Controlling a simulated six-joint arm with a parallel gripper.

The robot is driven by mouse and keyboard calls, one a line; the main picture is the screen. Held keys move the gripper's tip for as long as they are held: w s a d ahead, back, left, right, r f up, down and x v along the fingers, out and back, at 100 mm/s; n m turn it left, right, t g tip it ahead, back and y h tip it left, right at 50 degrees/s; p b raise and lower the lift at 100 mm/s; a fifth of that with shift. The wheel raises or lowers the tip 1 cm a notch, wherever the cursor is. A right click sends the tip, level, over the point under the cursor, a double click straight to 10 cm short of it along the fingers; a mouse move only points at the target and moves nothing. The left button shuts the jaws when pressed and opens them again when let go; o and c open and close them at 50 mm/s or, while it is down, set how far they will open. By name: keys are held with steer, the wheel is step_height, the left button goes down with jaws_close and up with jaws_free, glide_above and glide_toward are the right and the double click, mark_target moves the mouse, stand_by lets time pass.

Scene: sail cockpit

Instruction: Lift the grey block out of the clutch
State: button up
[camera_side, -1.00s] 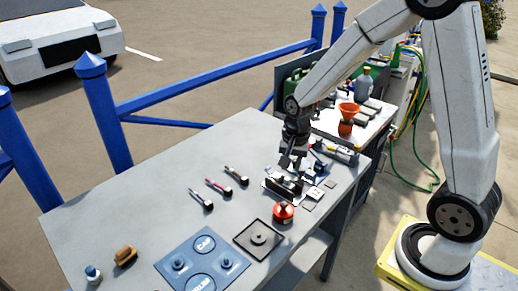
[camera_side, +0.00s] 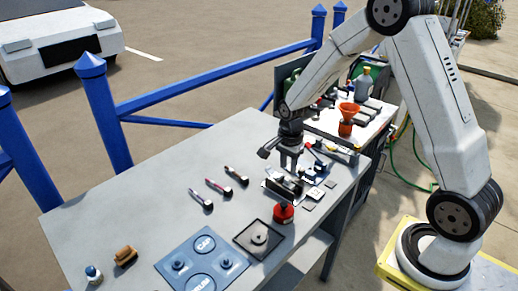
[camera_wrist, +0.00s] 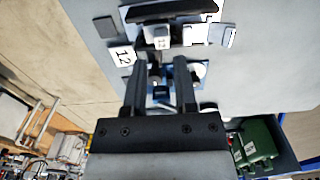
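My gripper (camera_side: 289,166) points down over the fittings at the right end of the grey bench. In the wrist view its two dark fingers (camera_wrist: 160,66) are apart, so it is open, and nothing is clamped between them. A small grey block with a label (camera_wrist: 160,38) shows just beyond the fingertips, against a black-and-grey fitting (camera_wrist: 172,10) that looks like the clutch. The black fitting also shows in the side view (camera_side: 283,188), just below my gripper. The block cannot be made out in the side view. A small blue and black part (camera_wrist: 161,92) shows between the fingers.
A red round can (camera_side: 283,213) stands in front of the fitting. A black square tray (camera_side: 259,239) and a blue marked mat (camera_side: 203,264) lie nearer. Several handled tools (camera_side: 220,187) lie to the left. A tag marked 12 (camera_wrist: 122,56) is beside the fingers.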

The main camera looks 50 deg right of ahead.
mark_target(287, 180)
steer(key=shift+f, duration=0.4)
steer(key=shift+w+f, duration=0.1)
steer(key=shift+f, duration=2.35)
jaws_close()
